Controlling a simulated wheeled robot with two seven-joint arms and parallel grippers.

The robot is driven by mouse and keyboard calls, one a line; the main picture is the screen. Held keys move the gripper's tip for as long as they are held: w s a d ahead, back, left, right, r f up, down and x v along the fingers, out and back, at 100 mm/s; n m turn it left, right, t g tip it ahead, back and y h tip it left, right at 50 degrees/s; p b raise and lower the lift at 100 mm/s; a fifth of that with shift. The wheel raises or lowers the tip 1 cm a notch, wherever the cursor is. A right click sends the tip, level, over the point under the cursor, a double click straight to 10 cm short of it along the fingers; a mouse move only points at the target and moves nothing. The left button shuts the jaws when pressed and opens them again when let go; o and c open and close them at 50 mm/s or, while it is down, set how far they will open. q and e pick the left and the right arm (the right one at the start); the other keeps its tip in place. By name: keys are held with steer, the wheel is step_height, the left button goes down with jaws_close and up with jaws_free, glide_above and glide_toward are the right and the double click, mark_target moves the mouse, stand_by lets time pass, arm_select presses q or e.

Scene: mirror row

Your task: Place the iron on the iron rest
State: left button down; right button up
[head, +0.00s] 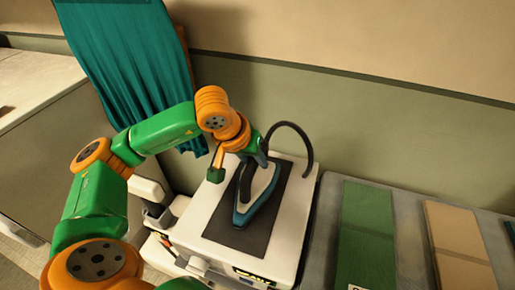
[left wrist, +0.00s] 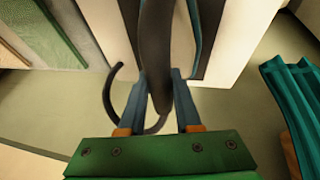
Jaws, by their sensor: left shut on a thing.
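The iron (head: 268,192), with a teal-blue sole and a dark handle, is over a dark rectangular pad (head: 217,219) on top of a white unit (head: 292,222). This pad looks like the iron rest. The iron lies roughly flat, its tip towards the near side; I cannot tell whether it touches the pad. My left gripper (head: 252,158) is at the iron's far end, shut on its handle. In the left wrist view the dark handle (left wrist: 156,50) runs between the two fingers (left wrist: 159,88). My right gripper is not in view.
A black cord (head: 305,140) arcs up behind the iron. A teal curtain (head: 120,60) hangs at the back left by the wall. To the right, a grey surface (head: 330,215) carries a green panel (head: 366,225) and a tan panel (head: 455,235).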

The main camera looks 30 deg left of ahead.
arm_select(q)
steer(key=c, duration=1)
jaws_free()
steer(key=shift+f, duration=0.15)
steer(key=o, duration=0.4)
steer(key=shift+s+d, duration=0.15)
steer(key=shift+r, duration=0.25)
steer(key=v, duration=1.1)
steer(key=shift+r, duration=0.4)
steer(key=shift+s, duration=0.2)
